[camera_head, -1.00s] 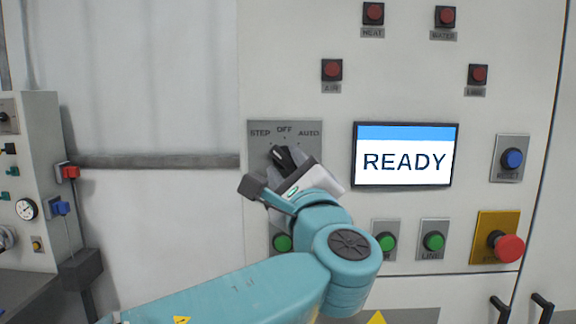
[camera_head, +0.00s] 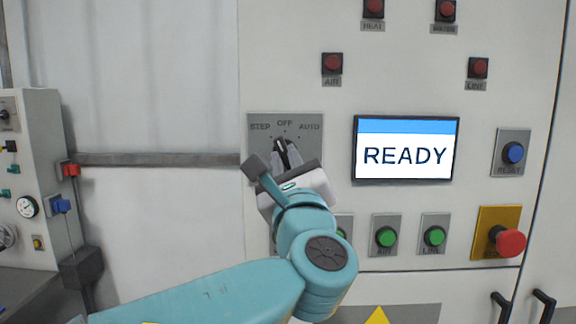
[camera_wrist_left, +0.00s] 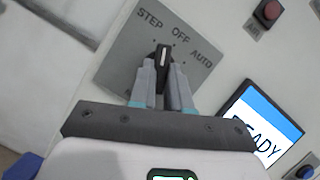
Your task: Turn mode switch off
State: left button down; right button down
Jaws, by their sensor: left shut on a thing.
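The mode switch (camera_head: 281,148) is a black rotary knob with a white pointer line on a grey plate (camera_head: 259,117) marked STEP, OFF and AUTO. My left gripper (camera_head: 285,158) is shut on the knob, one grey finger on each side. The lower part of the knob is hidden by the fingers. My right gripper is not in view.
A screen (camera_head: 405,150) reading READY is right of the switch. Green buttons (camera_head: 386,236) are below, partly behind my arm. A red mushroom button (camera_head: 510,243) and a blue RESET button (camera_head: 513,153) are at the right. Red buttons (camera_head: 373,8) are above.

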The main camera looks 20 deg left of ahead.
pick_arm(q)
jog(key=m+h, duration=0.1)
jog(key=m, duration=0.2)
jog(key=m+t+h, duration=0.1)
jog(key=m+h, duration=0.1)
jog(key=m, duration=0.1)
jog(key=shift+a+f+m+t, duration=0.2)
jog(key=shift+m+t, duration=0.1)
jog(key=shift+m, duration=0.4)
jog(key=c, duration=1.1)
grip_release()
jog(key=b+v, duration=0.6)
jog(key=v, duration=1)
jog(key=shift+s+a, duration=0.15)
jog(key=shift+s, duration=0.05)
